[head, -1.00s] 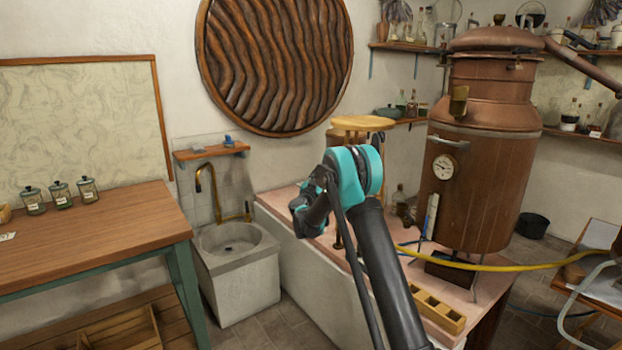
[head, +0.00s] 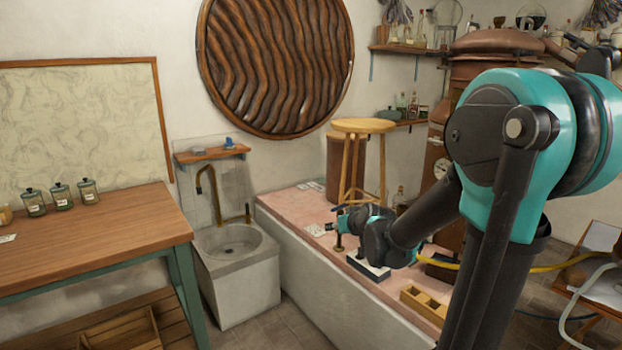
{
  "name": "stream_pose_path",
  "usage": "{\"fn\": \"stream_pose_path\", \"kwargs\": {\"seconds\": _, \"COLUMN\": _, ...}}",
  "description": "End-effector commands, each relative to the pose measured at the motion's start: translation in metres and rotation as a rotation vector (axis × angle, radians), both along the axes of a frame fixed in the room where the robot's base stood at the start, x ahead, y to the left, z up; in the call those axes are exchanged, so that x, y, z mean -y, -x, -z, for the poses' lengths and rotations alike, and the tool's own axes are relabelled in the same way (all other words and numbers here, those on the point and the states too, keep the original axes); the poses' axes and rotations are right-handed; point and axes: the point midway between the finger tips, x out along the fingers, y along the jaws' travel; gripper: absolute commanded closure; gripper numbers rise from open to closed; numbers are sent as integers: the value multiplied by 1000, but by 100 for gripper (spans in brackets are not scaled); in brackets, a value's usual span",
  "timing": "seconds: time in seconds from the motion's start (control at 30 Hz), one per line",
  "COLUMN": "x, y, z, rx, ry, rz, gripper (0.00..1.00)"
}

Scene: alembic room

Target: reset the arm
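My arm (head: 520,150) fills the right side of the head view, its teal elbow large and close. Its forearm reaches left and down over the pink-topped bench (head: 285,205). My gripper (head: 338,226) is small at the far end, above the bench and in front of the wooden stool. I cannot tell whether its fingers are open or shut, and I make out nothing held in it. The copper still (head: 490,42) is largely hidden behind my arm.
The wooden stool (head: 362,126) stands on the bench. A small dark-and-white box (head: 368,268) and a yellow compartment block (head: 425,303) lie near the forearm. A yellow hose (head: 547,268) runs to the right. The sink (head: 238,275) and wooden table (head: 90,232) are at left.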

Motion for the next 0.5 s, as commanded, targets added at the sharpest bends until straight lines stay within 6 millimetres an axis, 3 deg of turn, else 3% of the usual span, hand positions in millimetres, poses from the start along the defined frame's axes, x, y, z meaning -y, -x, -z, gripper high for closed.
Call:
{"fn": "stream_pose_path", "kwargs": {"seconds": 0.03, "x": 12, "y": 31, "z": 15, "rx": -65, "ry": 19, "rz": 11, "gripper": 63}}
{"fn": "stream_pose_path", "kwargs": {"seconds": 0.3, "x": 69, "y": 183, "z": 95, "rx": -413, "ry": 120, "rz": 124, "gripper": 63}}
{"fn": "stream_pose_path", "kwargs": {"seconds": 0.4, "x": 86, "y": 227, "z": 116, "rx": -508, "ry": 150, "rz": 174, "gripper": 63}}
{"fn": "stream_pose_path", "kwargs": {"seconds": 0.5, "x": 98, "y": 257, "z": 130, "rx": -572, "ry": 171, "rz": 215, "gripper": 63}}
